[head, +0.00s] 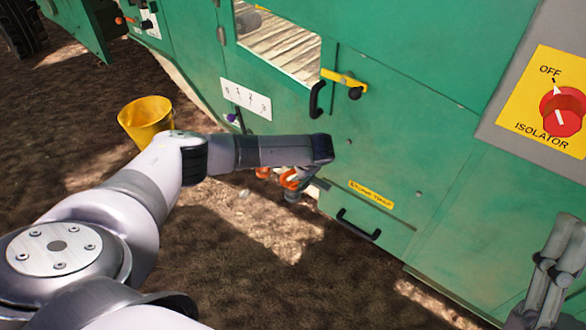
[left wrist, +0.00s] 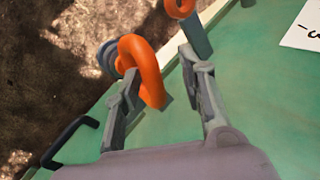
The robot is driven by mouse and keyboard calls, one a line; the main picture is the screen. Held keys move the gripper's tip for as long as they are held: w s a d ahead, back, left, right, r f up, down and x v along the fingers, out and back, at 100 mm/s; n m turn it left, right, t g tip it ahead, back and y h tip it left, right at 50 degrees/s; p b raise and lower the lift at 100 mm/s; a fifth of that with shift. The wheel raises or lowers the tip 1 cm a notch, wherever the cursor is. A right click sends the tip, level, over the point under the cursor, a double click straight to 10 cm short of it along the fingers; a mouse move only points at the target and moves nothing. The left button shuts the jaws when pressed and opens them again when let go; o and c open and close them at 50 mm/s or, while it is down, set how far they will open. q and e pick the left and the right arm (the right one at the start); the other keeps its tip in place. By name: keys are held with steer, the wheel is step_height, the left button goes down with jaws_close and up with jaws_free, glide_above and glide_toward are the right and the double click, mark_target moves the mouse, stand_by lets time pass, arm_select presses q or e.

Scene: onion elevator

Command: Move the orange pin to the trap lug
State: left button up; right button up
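An orange ring-shaped pin (left wrist: 150,70) shows large in the left wrist view, between and beyond the fingers of my left gripper (left wrist: 160,68). The fingers stand apart; the left finger overlaps the ring, and I cannot tell whether they touch. A blue-grey round part (left wrist: 108,58) shows behind this ring. A second orange ring (left wrist: 180,7) is by a grey peg (left wrist: 196,36) at the top. In the head view my left gripper (head: 300,184) is low at the green machine, partly hidden by its arm, beside orange parts (head: 262,173). My right gripper (head: 560,255) is at the lower right. I cannot identify the trap lug for certain.
The green machine's panels (head: 430,120) fill the right side. A yellow label (head: 371,195) and a black handle (head: 358,224) are right of my left gripper. A yellow latch (head: 344,78), a red isolator switch (head: 562,110) and a yellow bucket (head: 146,119) on brown ground also show.

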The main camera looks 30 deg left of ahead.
arm_select(q)
steer(key=shift+d, duration=0.1)
steer(key=v, duration=1.2)
